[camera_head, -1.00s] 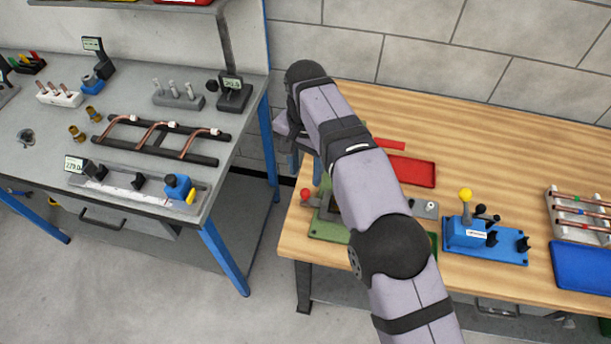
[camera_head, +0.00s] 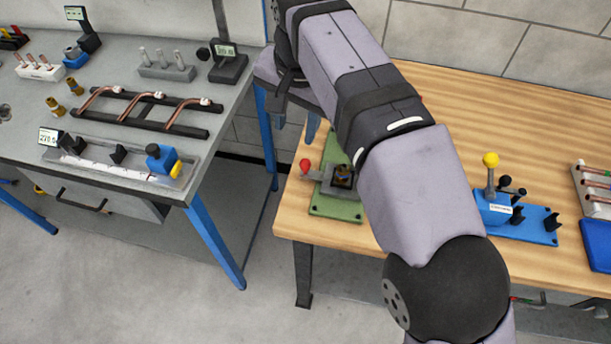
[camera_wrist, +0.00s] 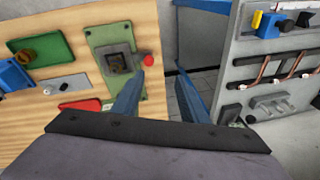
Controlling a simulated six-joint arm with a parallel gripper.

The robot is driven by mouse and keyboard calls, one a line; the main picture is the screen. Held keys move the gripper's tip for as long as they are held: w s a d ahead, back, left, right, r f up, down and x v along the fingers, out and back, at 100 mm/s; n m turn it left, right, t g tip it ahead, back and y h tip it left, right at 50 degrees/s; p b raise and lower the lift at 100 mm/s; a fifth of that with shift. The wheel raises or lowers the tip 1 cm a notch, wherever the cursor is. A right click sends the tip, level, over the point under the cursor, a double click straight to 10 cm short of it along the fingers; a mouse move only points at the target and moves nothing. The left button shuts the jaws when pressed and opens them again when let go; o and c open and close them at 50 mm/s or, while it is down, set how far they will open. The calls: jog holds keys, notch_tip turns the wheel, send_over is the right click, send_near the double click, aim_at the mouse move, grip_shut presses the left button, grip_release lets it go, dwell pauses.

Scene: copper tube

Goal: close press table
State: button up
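The press, on a light green base plate (camera_head: 335,208), sits at the left front of the wooden table (camera_head: 480,105). Its red knob (camera_head: 305,165) sticks out to the left of a dark square block. My forearm hides part of the press in the head view. The knob appears just beyond the left finger. In the head view my gripper (camera_head: 297,122) is behind the press, clear of it.
A blue fixture with a yellow knob (camera_head: 490,160) stands right of my arm. A grey bench (camera_head: 120,165) with bent copper tubes (camera_head: 145,108) is at the left, across a gap.

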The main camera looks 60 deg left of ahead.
jog(key=d+f+n+b, duration=0.1)
jog(key=d+f+b, duration=0.1)
jog(key=d, duration=0.1)
jog(key=n+t+y, duration=0.1)
jog(key=n, duration=0.5)
send_near(306, 161)
jog(key=f, duration=0.1)
jog(key=shift+p+x, duration=0.95)
jog(key=shift+x, duration=2.85)
jog(key=shift+s+a, duration=0.1)
grip_shut()
